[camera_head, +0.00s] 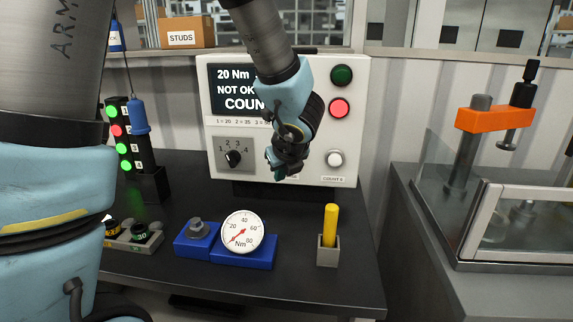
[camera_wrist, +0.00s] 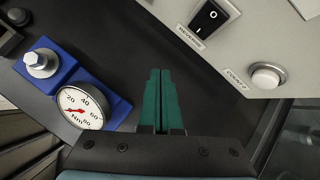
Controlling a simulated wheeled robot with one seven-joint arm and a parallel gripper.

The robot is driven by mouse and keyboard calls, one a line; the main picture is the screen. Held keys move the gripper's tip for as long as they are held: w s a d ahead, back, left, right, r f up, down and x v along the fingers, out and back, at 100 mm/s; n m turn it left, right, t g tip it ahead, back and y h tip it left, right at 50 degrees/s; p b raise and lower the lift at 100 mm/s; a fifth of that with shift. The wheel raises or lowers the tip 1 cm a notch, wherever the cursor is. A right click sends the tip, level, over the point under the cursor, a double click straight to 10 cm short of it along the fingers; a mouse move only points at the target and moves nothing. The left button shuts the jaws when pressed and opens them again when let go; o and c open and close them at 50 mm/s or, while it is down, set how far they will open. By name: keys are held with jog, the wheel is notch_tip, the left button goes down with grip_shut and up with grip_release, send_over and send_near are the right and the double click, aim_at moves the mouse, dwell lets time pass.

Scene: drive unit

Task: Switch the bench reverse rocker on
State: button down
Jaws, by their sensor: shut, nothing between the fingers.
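The reverse rocker (camera_wrist: 209,17) shows in the wrist view at the top right. It is a black switch with white marks, set in the light panel above a label that seems to read REVERSE. My gripper (camera_wrist: 160,74) is shut and empty, its two green fingers together, below and to the left of the rocker and apart from it. In the head view my gripper (camera_head: 278,173) hangs in front of the lower middle of the white control box (camera_head: 357,110). The arm and gripper hide the rocker there.
A white button (camera_head: 335,159) sits right of my gripper. A selector knob (camera_head: 233,158) is to the left. Red (camera_head: 339,108) and green (camera_head: 341,75) round lamps or buttons are above. A dial gauge (camera_head: 242,231) and a yellow-handled tool (camera_head: 330,226) stand on the dark bench (camera_head: 290,285).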

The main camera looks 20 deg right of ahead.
jog(key=w+d+f+p, duration=0.1)
jog(key=w+d, duration=0.2)
jog(key=w, duration=0.3)
jog(key=shift+d, duration=0.15)
jog(key=shift+w+f, duration=0.1)
jog(key=shift+w, duration=0.05)
dwell(1.8)
jog(key=shift+w+d, duration=0.2)
jog(key=shift+w, duration=0.1)
jog(key=shift+w+d, duration=0.2)
jog(key=shift+w, duration=0.15)
dwell(0.6)
jog(key=shift+s+a+f, duration=0.1)
jog(key=shift+s, duration=0.1)
jog(key=shift+s+a, duration=0.3)
jog(key=shift+s, duration=0.25)
jog(key=shift+s+a+r+b, duration=0.15)
jog(key=shift+s+a+b, duration=0.2)
jog(key=shift+s, duration=0.35)
jog(key=shift+s+a+r+b, duration=0.2)
jog(key=shift+s+a, duration=0.25)
jog(key=shift+s, duration=0.3)
jog(key=shift+s+a+r+b, duration=0.15)
jog(key=shift+s+a+b, duration=0.2)
jog(key=shift+s, duration=0.35)
